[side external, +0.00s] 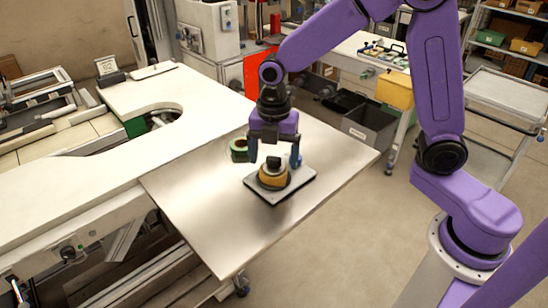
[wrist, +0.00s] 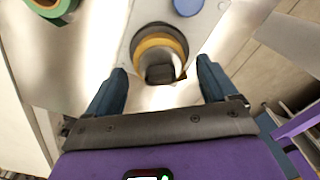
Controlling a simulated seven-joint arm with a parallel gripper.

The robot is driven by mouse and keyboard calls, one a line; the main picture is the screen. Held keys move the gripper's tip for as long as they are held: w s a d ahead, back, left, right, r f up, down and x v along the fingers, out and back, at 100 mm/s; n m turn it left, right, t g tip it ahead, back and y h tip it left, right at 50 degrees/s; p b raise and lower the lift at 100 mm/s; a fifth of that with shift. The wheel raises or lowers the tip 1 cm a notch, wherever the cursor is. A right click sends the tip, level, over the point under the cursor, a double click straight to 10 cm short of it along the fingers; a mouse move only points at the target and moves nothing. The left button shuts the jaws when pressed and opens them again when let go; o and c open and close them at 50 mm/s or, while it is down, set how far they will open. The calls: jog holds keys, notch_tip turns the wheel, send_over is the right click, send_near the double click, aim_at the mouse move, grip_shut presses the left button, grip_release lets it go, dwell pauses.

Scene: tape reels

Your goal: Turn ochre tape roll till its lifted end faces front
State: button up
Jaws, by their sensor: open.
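The ochre tape roll (side external: 273,181) lies flat on a plate (side external: 291,193) with a dark edge on the metal table. In the wrist view the roll (wrist: 152,43) shows as an ochre ring with a dark band around it and a dark blocky piece (wrist: 160,74) at its near side. I cannot make out its lifted end for certain. My gripper (side external: 274,160) is just above the roll, pointing down. In the wrist view my gripper's (wrist: 161,67) blue fingers are open, one on each side of the roll, with gaps between.
A green tape roll (side external: 238,147) lies on the table behind and left of the plate; it also shows in the wrist view (wrist: 50,5). A blue disc (wrist: 187,6) sits on the plate beyond the ochre roll. The metal table (side external: 215,225) is clear at the front.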

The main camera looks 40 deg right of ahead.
jog(key=shift+f, duration=0.55)
jog(key=shift+s, duration=0.1)
jog(key=c, duration=1.2)
jog(key=n, duration=0.4)
jog(key=shift+n, duration=0.4)
jog(key=shift+c, duration=0.2)
jog(key=o, duration=1.2)
jog(key=shift+o, duration=0.2)
